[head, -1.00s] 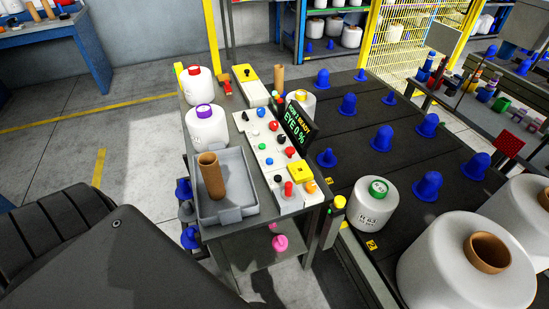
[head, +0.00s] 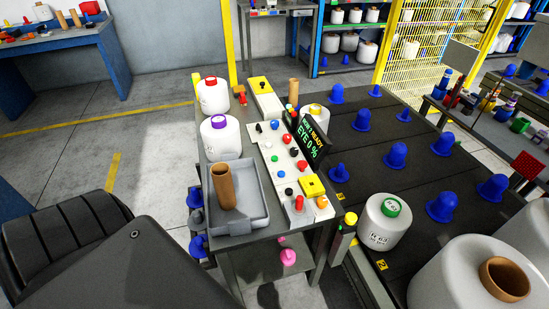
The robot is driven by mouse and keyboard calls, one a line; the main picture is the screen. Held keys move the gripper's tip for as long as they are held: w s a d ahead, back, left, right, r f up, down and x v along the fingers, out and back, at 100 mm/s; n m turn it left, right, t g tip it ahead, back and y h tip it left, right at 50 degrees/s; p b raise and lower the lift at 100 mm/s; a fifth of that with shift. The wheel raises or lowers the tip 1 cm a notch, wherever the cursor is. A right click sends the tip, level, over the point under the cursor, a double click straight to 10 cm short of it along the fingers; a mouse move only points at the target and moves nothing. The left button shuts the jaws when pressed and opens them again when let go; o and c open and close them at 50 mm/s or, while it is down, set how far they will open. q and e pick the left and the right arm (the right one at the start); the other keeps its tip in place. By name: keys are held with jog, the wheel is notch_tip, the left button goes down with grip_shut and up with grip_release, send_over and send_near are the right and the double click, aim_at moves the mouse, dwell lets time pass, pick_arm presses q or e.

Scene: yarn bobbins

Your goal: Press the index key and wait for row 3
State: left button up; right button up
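A white control panel (head: 279,172) on the grey cart carries several coloured knobs and buttons. They include a yellow square key (head: 312,186), a red button (head: 299,202) and an orange button (head: 322,202). I cannot read which is the index key. A tilted black display (head: 311,139) behind the panel shows a line ending in "READY", its row number unclear, and "EYE 0 %". The dark conveyor bed (head: 375,175) holds rows of blue pegs (head: 395,155). A white bobbin with a green-ringed top (head: 384,222) stands at its near edge. Neither gripper is in view.
A grey tray (head: 258,213) on the cart holds a brown tube (head: 222,187). Bobbins with a purple top (head: 220,137) and a red top (head: 213,95) stand behind it. A large bobbin (head: 450,280) fills the lower right. Open floor lies left of the cart.

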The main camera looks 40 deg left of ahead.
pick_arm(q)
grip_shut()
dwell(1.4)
